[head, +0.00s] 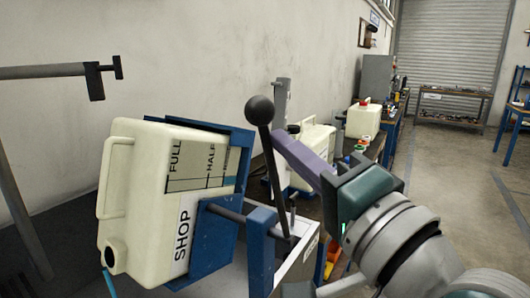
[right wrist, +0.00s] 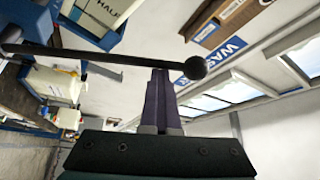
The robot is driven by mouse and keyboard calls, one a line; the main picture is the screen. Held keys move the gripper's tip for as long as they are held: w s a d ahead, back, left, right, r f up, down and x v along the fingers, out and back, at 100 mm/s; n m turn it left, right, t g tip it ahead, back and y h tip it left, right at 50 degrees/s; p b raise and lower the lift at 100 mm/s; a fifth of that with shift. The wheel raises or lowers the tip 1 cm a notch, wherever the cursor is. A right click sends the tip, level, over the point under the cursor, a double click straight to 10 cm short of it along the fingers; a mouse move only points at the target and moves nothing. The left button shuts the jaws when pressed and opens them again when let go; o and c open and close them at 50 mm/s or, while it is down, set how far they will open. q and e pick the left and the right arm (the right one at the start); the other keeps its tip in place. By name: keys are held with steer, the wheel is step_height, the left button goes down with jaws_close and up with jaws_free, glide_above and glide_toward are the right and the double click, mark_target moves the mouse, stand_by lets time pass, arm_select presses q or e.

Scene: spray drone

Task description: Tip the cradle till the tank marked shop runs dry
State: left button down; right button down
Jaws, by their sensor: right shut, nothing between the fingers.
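The cream tank marked SHOP (head: 160,205) lies tipped in its blue cradle (head: 222,240), its open mouth low at the left. A blue streak (head: 108,284) shows just below the mouth. The tank's FULL and HALF scale faces me; I cannot make out the liquid level. A dark lever with a black ball knob (head: 260,110) rises beside the cradle. My right gripper (head: 281,143) is shut and empty, its purple fingertips at the lever rod below the knob. In the right wrist view the fingertips (right wrist: 160,75) meet the rod near the knob (right wrist: 195,68). My left gripper is out of view.
Another cream tank (head: 315,150) and one with a red cap (head: 363,118) stand behind, along the wall. A grey bar (head: 45,71) juts in at upper left. A shelf (head: 452,103) stands at the back; the floor (head: 445,165) at right is clear.

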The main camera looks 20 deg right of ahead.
steer(key=s+a+f+n+t+y+b, duration=0.1)
steer(key=s+a+f+n+y+b, duration=0.2)
steer(key=s+a+f+n+b, duration=0.2)
steer(key=shift+a+f+n+y+b, duration=0.4)
steer(key=shift+a+f+n+b, duration=0.25)
steer(key=shift+n+b, duration=0.4)
steer(key=shift+a, duration=0.1)
